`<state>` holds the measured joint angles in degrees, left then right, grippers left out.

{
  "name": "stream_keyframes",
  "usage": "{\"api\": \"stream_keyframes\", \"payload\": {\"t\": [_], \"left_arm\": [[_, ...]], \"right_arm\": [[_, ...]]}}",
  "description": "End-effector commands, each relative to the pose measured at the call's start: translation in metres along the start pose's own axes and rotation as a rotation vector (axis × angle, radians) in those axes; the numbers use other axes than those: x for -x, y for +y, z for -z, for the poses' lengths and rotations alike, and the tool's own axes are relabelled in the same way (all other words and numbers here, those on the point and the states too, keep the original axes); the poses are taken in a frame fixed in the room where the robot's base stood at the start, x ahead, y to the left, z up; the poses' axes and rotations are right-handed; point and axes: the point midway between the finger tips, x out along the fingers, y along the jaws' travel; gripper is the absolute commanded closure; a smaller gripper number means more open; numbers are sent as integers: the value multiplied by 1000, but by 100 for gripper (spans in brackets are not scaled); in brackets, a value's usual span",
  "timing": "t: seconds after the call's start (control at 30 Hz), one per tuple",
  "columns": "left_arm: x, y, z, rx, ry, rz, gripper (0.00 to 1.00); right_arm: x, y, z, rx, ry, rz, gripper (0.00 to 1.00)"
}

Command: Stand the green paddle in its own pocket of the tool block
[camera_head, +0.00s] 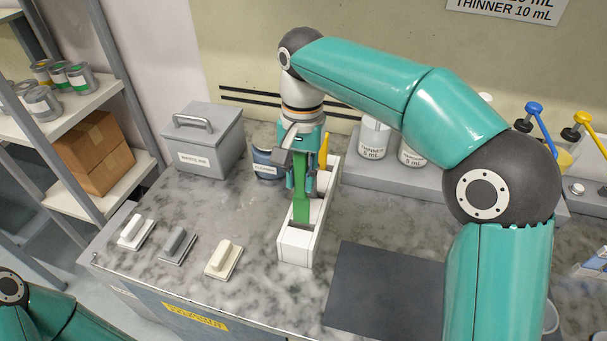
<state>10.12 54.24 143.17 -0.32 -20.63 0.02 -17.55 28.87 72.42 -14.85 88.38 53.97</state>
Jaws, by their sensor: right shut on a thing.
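The white tool block (295,248) stands on the marbled worktop, running from near to far. My right gripper (303,180) points down over the block and is shut on the green paddle (302,205). The paddle is held upright. Its lower end shows at a pocket in the near half of the block; I cannot tell how deep it sits or whether it touches the bottom. A yellow paddle (323,150) stands at the far end of the block, partly behind my gripper. My left arm shows at the lower left corner; its gripper is out of view.
A grey lidded box (205,145) and a blue container (267,165) stand left of the block. Three small handled blocks (178,245) lie at the front left. A dark mat (385,290) lies right of the block. White jars (374,138) stand on a ledge behind.

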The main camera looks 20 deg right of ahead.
Motion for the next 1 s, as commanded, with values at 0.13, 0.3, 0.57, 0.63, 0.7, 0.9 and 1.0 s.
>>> {"api": "stream_keyframes", "payload": {"t": [0.13, 0.3, 0.57, 0.63, 0.7, 0.9, 1.0], "left_arm": [[-2, -1, 0, 0, 0, 0, 60], [-6, -2, 0, 0, 0, 0, 60], [-12, -4, 0, 0, 0, 0, 60], [-14, -5, 0, 0, 0, 0, 60], [-15, -6, 0, 0, 0, 0, 60], [-19, -7, 0, 0, 0, 0, 60], [-20, -7, 0, 0, 0, 0, 60]], "right_arm": [[-3, 0, 0, -1, 0, 0, 100], [-10, 1, 1, -1, 0, 0, 100], [-20, 1, 2, -2, 0, 0, 100], [-23, 1, 2, -2, 0, 0, 100], [-26, 1, 3, -2, 0, 0, 100], [-33, 1, 3, -2, 0, 0, 100], [-35, 2, 4, -3, 0, 0, 100]]}}
